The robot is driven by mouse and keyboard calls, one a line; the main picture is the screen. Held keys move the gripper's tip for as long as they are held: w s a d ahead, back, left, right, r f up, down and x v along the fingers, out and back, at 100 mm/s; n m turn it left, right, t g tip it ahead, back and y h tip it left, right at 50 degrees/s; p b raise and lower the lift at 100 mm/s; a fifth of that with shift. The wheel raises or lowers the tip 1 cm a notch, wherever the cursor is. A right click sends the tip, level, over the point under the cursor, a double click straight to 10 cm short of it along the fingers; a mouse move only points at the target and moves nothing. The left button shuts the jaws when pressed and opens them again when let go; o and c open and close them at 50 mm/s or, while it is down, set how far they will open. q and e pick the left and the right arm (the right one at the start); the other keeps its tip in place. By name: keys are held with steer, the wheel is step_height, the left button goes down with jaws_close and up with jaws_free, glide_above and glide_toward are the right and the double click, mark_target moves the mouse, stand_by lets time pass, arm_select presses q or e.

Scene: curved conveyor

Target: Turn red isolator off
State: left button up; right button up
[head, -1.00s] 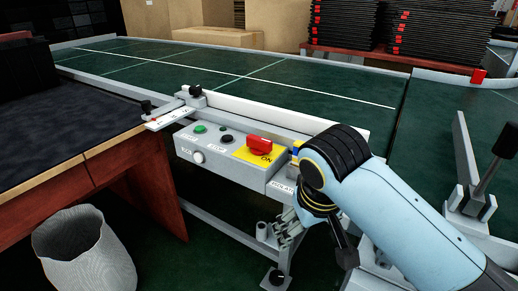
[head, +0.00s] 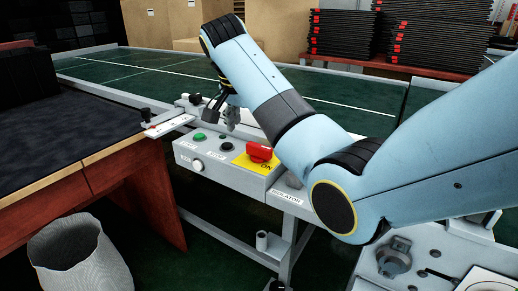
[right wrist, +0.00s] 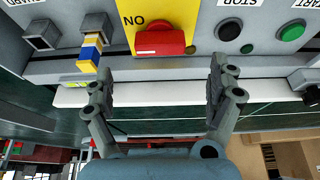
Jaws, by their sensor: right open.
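The red isolator (head: 259,152) is a rotary knob on a yellow plate (head: 241,159) marked ON, on the front of the grey control box (head: 215,170). It also shows in the right wrist view (right wrist: 160,40), where the picture is upside down. My right gripper (head: 222,112) is above and behind the box, reaching over from the right. In the right wrist view its two fingers (right wrist: 160,88) are spread apart and empty, with the knob beyond the gap between them and not touched. My left gripper is not in view.
A green button (head: 200,137), a black button (head: 226,147) and a white knob (head: 197,165) sit left of the isolator. The green conveyor belt (head: 130,66) runs behind. A wooden desk (head: 150,190) and a grey bin (head: 78,255) stand at the left.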

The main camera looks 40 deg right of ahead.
mark_target(259, 146)
steer(key=b+x, duration=0.1)
steer(key=x, duration=0.6)
steer(key=shift+f+b, duration=0.15)
steer(key=shift+b, duration=0.2)
